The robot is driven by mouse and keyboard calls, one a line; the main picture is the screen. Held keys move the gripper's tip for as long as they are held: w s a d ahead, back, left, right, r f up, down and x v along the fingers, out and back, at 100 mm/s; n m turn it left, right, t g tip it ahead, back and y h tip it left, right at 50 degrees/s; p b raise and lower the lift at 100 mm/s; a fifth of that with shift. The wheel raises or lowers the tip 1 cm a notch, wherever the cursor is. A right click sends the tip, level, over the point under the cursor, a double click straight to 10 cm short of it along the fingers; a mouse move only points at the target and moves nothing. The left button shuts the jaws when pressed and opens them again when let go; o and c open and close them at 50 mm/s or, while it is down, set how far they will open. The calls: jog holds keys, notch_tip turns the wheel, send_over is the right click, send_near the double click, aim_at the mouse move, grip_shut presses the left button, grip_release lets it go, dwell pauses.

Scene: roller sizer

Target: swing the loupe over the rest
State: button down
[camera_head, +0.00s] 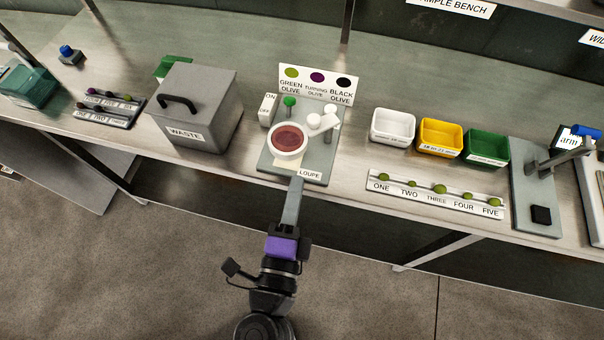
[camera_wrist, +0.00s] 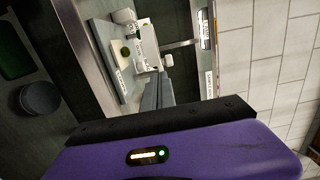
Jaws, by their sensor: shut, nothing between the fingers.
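The loupe (camera_head: 288,139) is a white ring with a dark red lens, on a white arm that runs right to a post on the grey LOUPE base plate (camera_head: 262,166). In the wrist view the fingers (camera_wrist: 157,92) point towards the plate and the white loupe parts.
A green knob (camera_head: 289,102) and an ON/OFF switch (camera_head: 268,107) stand behind the loupe, with an olive colour chart (camera_head: 316,84) at the back. A grey waste bin (camera_head: 195,112) is left. White (camera_head: 392,127), yellow and green trays and a numbered olive rack (camera_head: 436,196) are right.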

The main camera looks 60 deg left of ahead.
jog(key=s+d+b, duration=0.1)
jog(key=s+d, duration=0.1)
jog(key=s, duration=0.4)
jog(key=shift+s+d+b, duration=0.2)
jog(key=shift+s+b, duration=0.1)
jog(key=shift+b, duration=0.1)
jog(key=w+d+n+t+h, duration=0.2)
jog(key=w+d+t+h, duration=0.15)
jog(key=d, duration=0.75)
jog(key=w+d+n+t+h, duration=0.2)
jog(key=w+d+h, duration=0.2)
jog(key=d, duration=0.6)
jog(key=s+d+n+h, duration=0.1)
jog(key=s+d+h, duration=0.2)
jog(key=d, duration=0.7)
jog(key=s+d+n+g+h, duration=0.1)
jog(key=s+d+h, duration=0.3)
jog(key=d, duration=0.6)
jog(key=shift+d+r+n, duration=0.3)
jog(key=shift+r+n, duration=0.05)
jog(key=shift+n, duration=0.25)
